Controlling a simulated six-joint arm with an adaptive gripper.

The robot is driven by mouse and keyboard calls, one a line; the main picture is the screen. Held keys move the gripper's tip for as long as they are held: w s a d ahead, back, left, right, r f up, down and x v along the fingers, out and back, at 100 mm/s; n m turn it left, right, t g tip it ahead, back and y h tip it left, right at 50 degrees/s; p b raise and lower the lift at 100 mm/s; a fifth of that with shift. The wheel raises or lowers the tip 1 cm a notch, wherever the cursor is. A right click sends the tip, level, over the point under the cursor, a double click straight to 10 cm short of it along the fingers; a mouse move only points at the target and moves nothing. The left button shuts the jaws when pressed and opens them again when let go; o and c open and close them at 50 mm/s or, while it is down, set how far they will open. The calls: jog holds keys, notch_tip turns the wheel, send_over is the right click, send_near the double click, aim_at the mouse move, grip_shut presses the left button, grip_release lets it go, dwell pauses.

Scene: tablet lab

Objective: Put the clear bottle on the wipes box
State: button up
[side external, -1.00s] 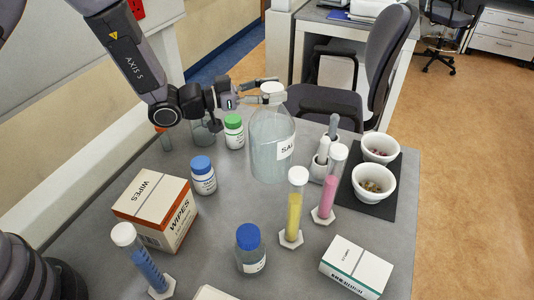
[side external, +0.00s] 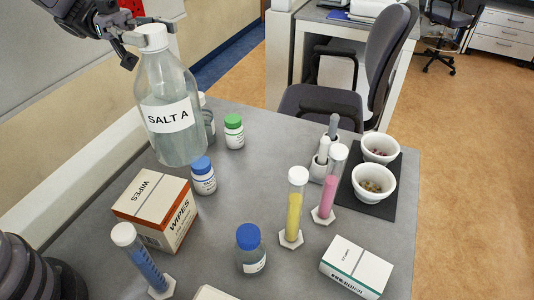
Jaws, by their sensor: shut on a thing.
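The clear bottle (side external: 170,92) is large, with a white cap and a "SALT A" label, and hangs upright in the air at the upper left. The wipes box (side external: 158,202) is white with an orange band and stands on the table at the left. In the picture the bottle's base shows just above the box's far edge, apart from it. The box's top is bare.
A blue-capped white bottle (side external: 203,176) stands close to the box's right side. A green-capped bottle (side external: 234,131) and a partly hidden jar (side external: 208,122) stand behind. A blue-filled cylinder (side external: 143,261) stands in front. The table's middle is clear.

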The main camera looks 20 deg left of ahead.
jog(key=s+a+r+m+g+y, duration=0.1)
jog(key=s+a+m+g, duration=0.25)
jog(key=s+a, duration=0.25)
notch_tip(320, 180, down, 10)
jog(key=shift+g, duration=0.45)
jog(key=shift+d+n, duration=0.1)
jog(key=shift+n, duration=0.25)
jog(key=o, duration=1.2)
